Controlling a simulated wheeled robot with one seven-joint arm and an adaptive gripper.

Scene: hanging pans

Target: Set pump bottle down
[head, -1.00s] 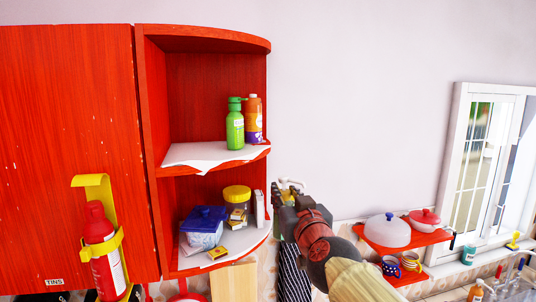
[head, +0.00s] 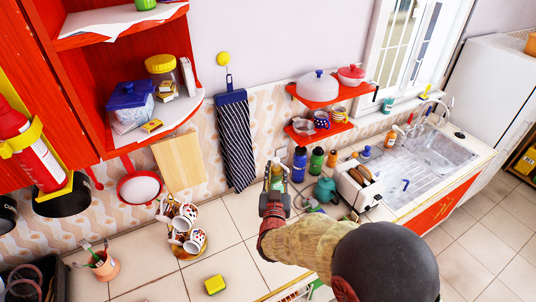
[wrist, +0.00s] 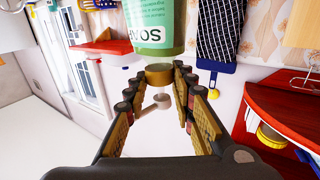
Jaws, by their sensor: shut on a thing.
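The pump bottle (wrist: 157,28) is green with a "SOAP" label and a brownish collar and pale spout, seen upside down in the wrist view. My gripper (wrist: 160,76) is shut on it at the collar, below the label in that picture. In the head view my gripper (head: 277,176) is above the tiled counter (head: 236,214), in front of the backsplash. The bottle is mostly hidden there by the fingers. I cannot tell how far its base is from the counter.
A blue bottle (head: 299,164), a green bottle (head: 317,160), a teal kettle (head: 325,190) and a toaster (head: 352,192) stand right of my gripper. A mug tree (head: 184,228) stands left, with a yellow sponge (head: 215,284) in front. Counter between mugs and gripper is clear.

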